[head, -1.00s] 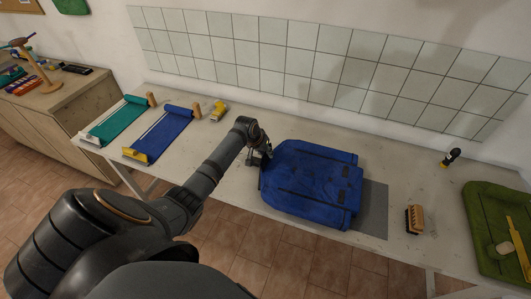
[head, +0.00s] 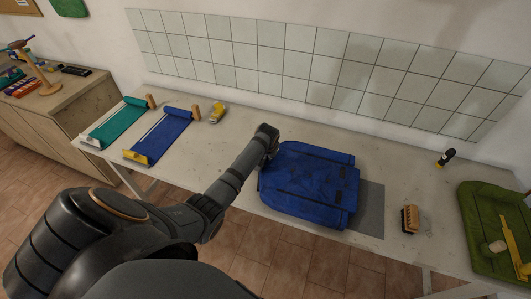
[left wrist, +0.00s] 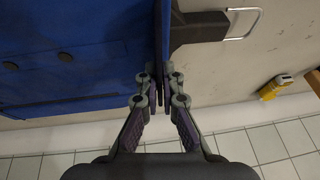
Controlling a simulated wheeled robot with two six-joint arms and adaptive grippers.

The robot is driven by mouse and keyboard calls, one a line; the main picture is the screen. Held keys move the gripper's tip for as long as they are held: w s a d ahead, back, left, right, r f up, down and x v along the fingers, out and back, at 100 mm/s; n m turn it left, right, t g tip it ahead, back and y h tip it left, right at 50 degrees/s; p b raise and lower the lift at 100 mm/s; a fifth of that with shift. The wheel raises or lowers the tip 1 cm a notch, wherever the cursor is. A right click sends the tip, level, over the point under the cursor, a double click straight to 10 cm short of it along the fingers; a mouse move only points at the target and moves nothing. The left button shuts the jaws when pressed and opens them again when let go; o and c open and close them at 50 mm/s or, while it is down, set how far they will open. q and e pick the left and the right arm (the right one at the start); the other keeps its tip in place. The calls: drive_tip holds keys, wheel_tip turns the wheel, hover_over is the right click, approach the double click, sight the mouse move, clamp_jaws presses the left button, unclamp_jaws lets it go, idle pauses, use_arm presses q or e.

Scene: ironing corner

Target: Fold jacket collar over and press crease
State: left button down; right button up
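The blue jacket (head: 310,190) lies on the pale table, partly on a grey mat (head: 371,210). In the left wrist view its blue cloth (left wrist: 75,50) fills the upper left, with dark buttons. A narrow blue edge, seemingly the collar (left wrist: 162,40), runs down between my left fingers. My left gripper (left wrist: 163,92) is closed in on this strip, at the jacket's left side. In the head view my own wrist hides the fingers. My right gripper is in neither view.
A wooden brush (head: 410,219) and a green tray (head: 490,225) are to the right. A dark piece with a metal loop (left wrist: 240,22) is close to my gripper. A tiled wall bounds the back.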

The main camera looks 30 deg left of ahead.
use_arm(q)
drive_tip(key=shift+w+d+f+y, duration=0.1)
drive_tip(key=shift+w+d+y, duration=0.05)
drive_tip(key=shift+d+y, duration=0.55)
drive_tip(key=shift+w+d+f+m+g+y+b, duration=0.1)
drive_tip(key=shift+d+m+g+y+b, duration=0.1)
drive_tip(key=shift+y+b, duration=0.4)
drive_tip(key=shift+w+d+f+m+g+y+b, duration=0.1)
drive_tip(key=shift+d+m+y+b, duration=0.15)
drive_tip(key=shift+y, duration=0.55)
drive_tip(key=c, duration=1.5)
unclamp_jaws()
drive_tip(key=v, duration=1.2)
